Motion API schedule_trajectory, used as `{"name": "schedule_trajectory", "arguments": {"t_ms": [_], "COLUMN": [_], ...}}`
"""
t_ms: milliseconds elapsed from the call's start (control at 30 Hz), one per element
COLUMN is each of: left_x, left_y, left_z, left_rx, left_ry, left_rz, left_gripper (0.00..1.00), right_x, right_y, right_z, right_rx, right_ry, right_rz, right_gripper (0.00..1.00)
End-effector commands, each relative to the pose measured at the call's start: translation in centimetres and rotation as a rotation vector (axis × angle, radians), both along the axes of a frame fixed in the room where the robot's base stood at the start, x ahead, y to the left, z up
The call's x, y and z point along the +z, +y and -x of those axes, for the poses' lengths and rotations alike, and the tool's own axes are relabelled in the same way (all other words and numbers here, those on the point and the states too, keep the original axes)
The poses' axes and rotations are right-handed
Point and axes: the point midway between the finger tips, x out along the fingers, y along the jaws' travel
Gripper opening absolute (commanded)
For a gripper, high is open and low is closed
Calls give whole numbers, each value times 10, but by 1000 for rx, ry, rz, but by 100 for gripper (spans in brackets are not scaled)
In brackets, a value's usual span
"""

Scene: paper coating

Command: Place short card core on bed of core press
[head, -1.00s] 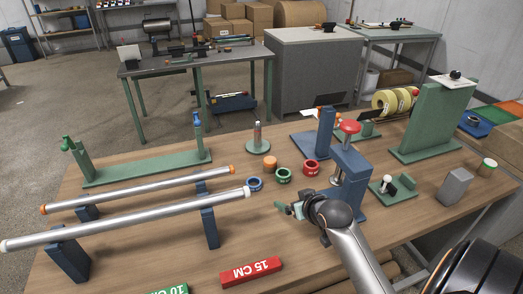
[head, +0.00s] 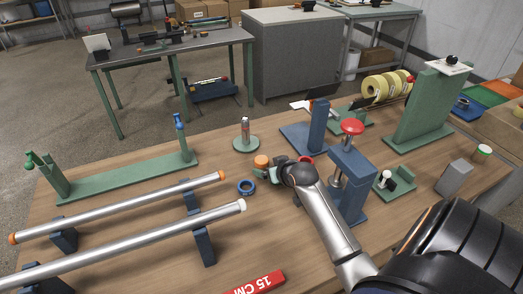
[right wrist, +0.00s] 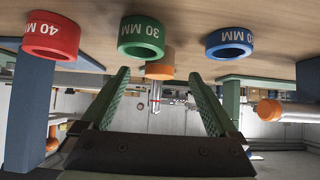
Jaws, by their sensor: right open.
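The short card core, a small brown cylinder with an orange end (head: 261,161), stands on the table just past my right gripper (head: 275,173). In the right wrist view the core (right wrist: 160,66) shows between the tips of my open green fingers (right wrist: 159,76), apart from them and with nothing held. The core press (head: 351,165) is a blue frame with a red knob, to the right of my gripper. Its bed is largely hidden by the frame and my arm. My left gripper is not in view.
A blue ring (head: 246,187) lies left of my gripper. The green ring (right wrist: 141,37) and red ring (right wrist: 51,37) show in the right wrist view. A green post stand (head: 245,140) is behind the core. Two metal tubes (head: 130,245) rest at left.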

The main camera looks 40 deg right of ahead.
Motion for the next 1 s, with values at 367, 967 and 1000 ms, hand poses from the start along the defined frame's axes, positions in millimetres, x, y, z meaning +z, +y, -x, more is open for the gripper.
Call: {"name": "schedule_trajectory", "arguments": {"t_ms": [367,967,1000], "left_x": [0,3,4], "left_y": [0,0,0], "left_z": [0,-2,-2], "left_rx": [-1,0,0], "left_ry": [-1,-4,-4], "left_rz": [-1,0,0], "left_gripper": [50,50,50], "right_x": [-20,-37,-37], "right_y": [-8,-15,-15], "right_z": [-25,-46,-46], "right_rx": [-1,1,1], "right_ry": [1,0,0], "right_rz": [-1,1,1], "right_gripper": [94,93,89]}}
